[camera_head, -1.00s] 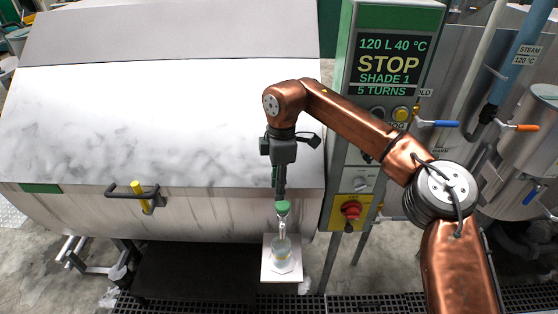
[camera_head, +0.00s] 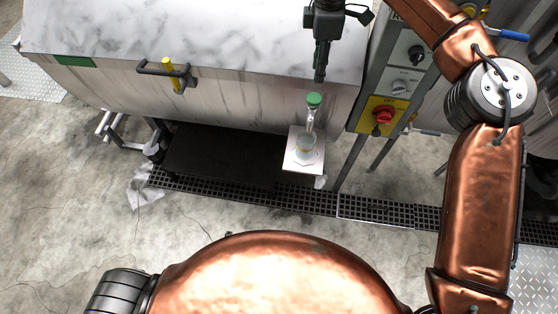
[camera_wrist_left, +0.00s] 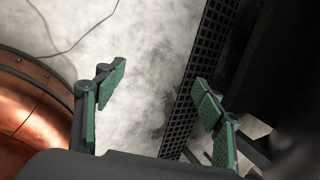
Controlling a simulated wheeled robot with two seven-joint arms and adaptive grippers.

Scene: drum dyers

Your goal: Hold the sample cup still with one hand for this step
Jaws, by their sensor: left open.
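The sample cup (camera_head: 306,143) is a small clear cup with a pale content. It stands upright on a small white shelf (camera_head: 301,165) under a tap with a green knob (camera_head: 314,99). My right gripper (camera_head: 320,76) points down just above the green knob, above the cup and apart from it. Its fingers show edge-on, so I cannot tell if they are open. My left gripper (camera_wrist_left: 160,92) shows in the left wrist view, its green-padded fingers wide apart with only floor between them. The cup is not seen in that view.
The steel drum (camera_head: 200,50) with a yellow-marked handle (camera_head: 168,72) is behind the shelf. A control panel with a red switch (camera_head: 382,116) stands to its right. A floor grate (camera_head: 300,200) runs below.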

